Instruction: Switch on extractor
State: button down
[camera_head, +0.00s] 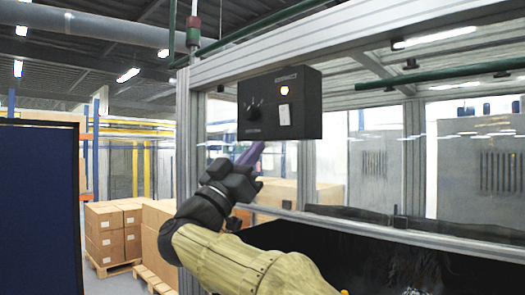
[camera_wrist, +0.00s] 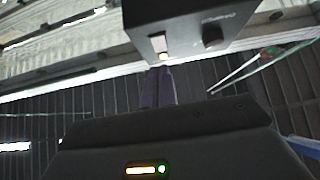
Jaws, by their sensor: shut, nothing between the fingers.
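A black control box (camera_head: 280,103) is fixed to the aluminium frame. In the wrist view the box shows upside down, with the white plate (camera_wrist: 158,42), the bright lamp (camera_wrist: 163,57) and the knob (camera_wrist: 212,36). There my gripper (camera_wrist: 160,86) ends close to the lamp in the picture; I cannot tell whether it touches.
The aluminium frame (camera_head: 187,130) with clear panels stands around the box. A rail (camera_head: 400,232) crosses below it, over a dark enclosure. Cardboard boxes (camera_head: 112,230) on pallets stand at the left behind. A dark blue panel (camera_head: 38,210) fills the far left.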

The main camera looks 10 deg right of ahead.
jog(key=b+v, duration=0.1)
jog(key=v, duration=0.3)
jog(key=shift+f+b, duration=0.4)
jog(key=shift+f, duration=0.05)
jog(key=shift+t, duration=0.3)
